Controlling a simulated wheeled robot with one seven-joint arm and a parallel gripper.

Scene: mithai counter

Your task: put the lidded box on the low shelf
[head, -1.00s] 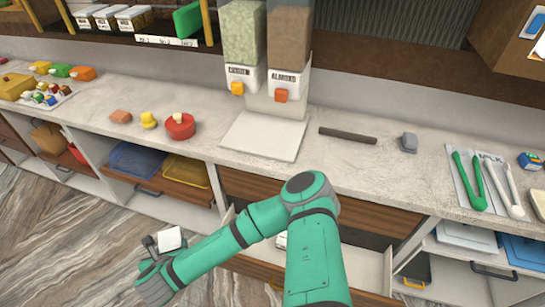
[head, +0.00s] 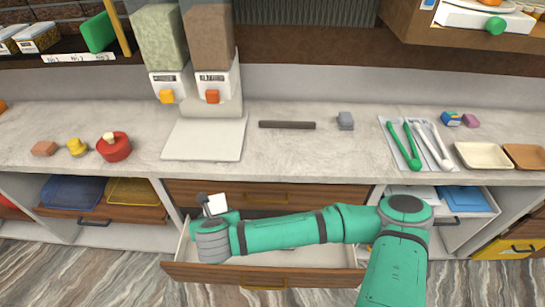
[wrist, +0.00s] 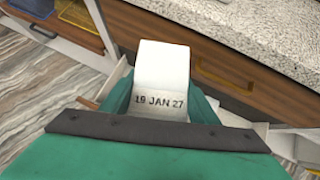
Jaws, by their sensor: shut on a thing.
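My gripper (wrist: 161,108) is shut on a white box with "19 JAN 27" printed on the side facing the wrist camera (wrist: 160,75). In the head view, the white box (head: 217,202) shows as a small pale square above the grey wrist, over the left end of an open drawer. Its lid cannot be made out. Which shelf is the low one is not clear. An open white compartment (head: 120,236) lies under the counter at left, below the tray drawer. A labelled shelf edge (head: 80,58) with boxes and a green block is at upper left.
The open drawer (head: 268,275) sticks out under my arm. On the counter (head: 300,160) are a red pot (head: 114,147), two dispensers, a dark bar (head: 287,125), tongs (head: 404,146) and trays. Blue and yellow trays (head: 70,194) sit below at left. The counter's front middle is clear.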

